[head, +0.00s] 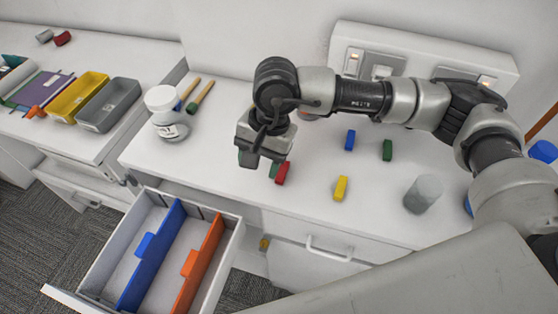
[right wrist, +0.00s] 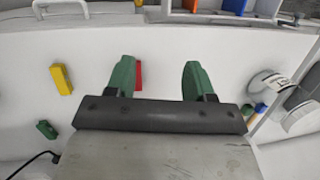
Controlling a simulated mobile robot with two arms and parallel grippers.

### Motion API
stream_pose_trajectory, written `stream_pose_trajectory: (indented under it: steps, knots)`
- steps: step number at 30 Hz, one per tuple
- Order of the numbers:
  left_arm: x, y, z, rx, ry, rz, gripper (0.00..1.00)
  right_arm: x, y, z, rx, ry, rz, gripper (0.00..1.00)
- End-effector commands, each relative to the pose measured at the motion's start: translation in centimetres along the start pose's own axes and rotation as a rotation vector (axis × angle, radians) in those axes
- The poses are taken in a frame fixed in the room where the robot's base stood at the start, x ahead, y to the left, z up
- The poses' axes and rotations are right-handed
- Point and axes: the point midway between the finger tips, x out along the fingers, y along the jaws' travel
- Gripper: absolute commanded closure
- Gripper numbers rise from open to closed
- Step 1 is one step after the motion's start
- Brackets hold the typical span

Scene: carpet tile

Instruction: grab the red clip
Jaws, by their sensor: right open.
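The red clip (head: 282,173) lies on the white counter near its front edge, in the head view. My right gripper (head: 260,163) is open and points down just left of the clip. In the right wrist view my right gripper (right wrist: 159,76) shows its two green fingers spread apart. The red clip (right wrist: 138,76) shows there just inside the left finger, which partly hides it. I cannot tell whether they touch. My left gripper is not in view.
Yellow (head: 341,188), blue (head: 350,140) and green (head: 387,150) clips lie to the right, near a grey cylinder (head: 423,194). A white-lidded jar (head: 161,100) stands left. An open drawer (head: 232,240) with blue and orange dividers juts out below the counter.

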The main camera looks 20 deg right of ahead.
Motion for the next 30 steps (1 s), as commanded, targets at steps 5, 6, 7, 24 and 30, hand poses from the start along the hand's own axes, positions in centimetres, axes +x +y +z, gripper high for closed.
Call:
stream_pose_trajectory:
  steps: [5,6,7,24,30]
  knots:
    - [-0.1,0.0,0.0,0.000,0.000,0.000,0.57,-1.7,1.8,-3.9,-0.034,0.187,0.120,0.47]
    - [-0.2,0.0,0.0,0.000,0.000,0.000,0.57,-1.6,2.0,-4.3,-0.035,0.200,0.133,0.47]
    - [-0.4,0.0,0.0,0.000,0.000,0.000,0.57,-1.3,2.2,-4.5,-0.035,0.205,0.138,0.47]
    - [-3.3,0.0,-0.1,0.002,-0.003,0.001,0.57,4.9,3.3,-6.6,-0.033,0.204,0.140,0.47]
    - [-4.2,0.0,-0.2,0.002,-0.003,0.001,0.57,7.6,3.8,-7.4,-0.035,0.204,0.138,0.47]
